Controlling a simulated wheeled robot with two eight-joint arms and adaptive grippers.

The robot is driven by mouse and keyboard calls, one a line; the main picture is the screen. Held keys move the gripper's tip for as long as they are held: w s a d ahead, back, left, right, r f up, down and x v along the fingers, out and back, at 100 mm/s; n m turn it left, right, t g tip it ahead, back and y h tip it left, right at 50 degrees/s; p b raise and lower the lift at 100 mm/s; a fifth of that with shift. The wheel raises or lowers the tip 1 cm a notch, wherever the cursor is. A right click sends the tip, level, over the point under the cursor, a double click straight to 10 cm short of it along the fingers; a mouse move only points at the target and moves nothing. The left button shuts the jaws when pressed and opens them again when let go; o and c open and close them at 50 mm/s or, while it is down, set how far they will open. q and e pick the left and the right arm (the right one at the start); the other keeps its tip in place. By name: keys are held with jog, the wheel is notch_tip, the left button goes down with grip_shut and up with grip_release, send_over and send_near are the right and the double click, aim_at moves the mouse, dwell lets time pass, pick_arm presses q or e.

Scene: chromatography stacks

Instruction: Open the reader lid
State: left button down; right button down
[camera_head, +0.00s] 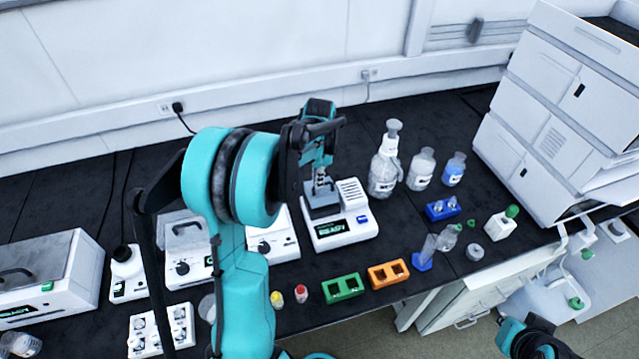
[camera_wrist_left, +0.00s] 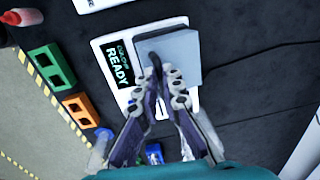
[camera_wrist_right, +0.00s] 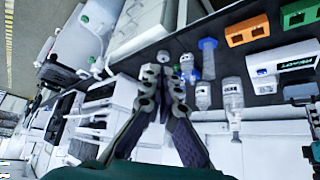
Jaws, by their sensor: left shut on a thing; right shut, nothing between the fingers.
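The reader (camera_head: 345,231) is a white device on the black bench with a lit READY display. It also shows in the left wrist view (camera_wrist_left: 112,82). Its grey block-shaped lid (camera_wrist_left: 180,52) sits on top and looks down, in the head view at the reader's left side (camera_head: 321,208). My left gripper (camera_head: 320,178) is above the lid, pointing down; in the left wrist view its fingertips (camera_wrist_left: 160,76) are shut on the lid's dark handle (camera_wrist_left: 154,58), which they partly hide. My right gripper (camera_wrist_right: 168,72) is shut and empty, away from the reader.
Green (camera_head: 343,288) and orange (camera_head: 388,273) racks stand in front of the reader. Bottles (camera_head: 384,167) stand to its right, with a blue rack (camera_head: 442,208). A stacked white instrument (camera_head: 560,95) fills the far right. White devices (camera_head: 186,248) stand to the left.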

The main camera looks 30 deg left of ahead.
pick_arm(q)
jog(key=shift+w+a+r, duration=0.35)
jog(key=shift+a, duration=0.1)
jog(key=shift+f, duration=0.1)
jog(key=shift+w+a+f, duration=0.1)
jog(key=shift+w+a, duration=0.05)
pick_arm(e)
jog(key=m+y, duration=0.9)
jog(key=m, duration=1.7)
send_near(328, 184)
jog(key=shift+t, duration=0.4)
jog(key=x, duration=0.4)
jog(key=f+x, duration=0.1)
jog(key=x, duration=0.2)
jog(key=shift+s, duration=0.2)
jog(key=shift+r, duration=0.1)
jog(key=shift+w+a, duration=0.1)
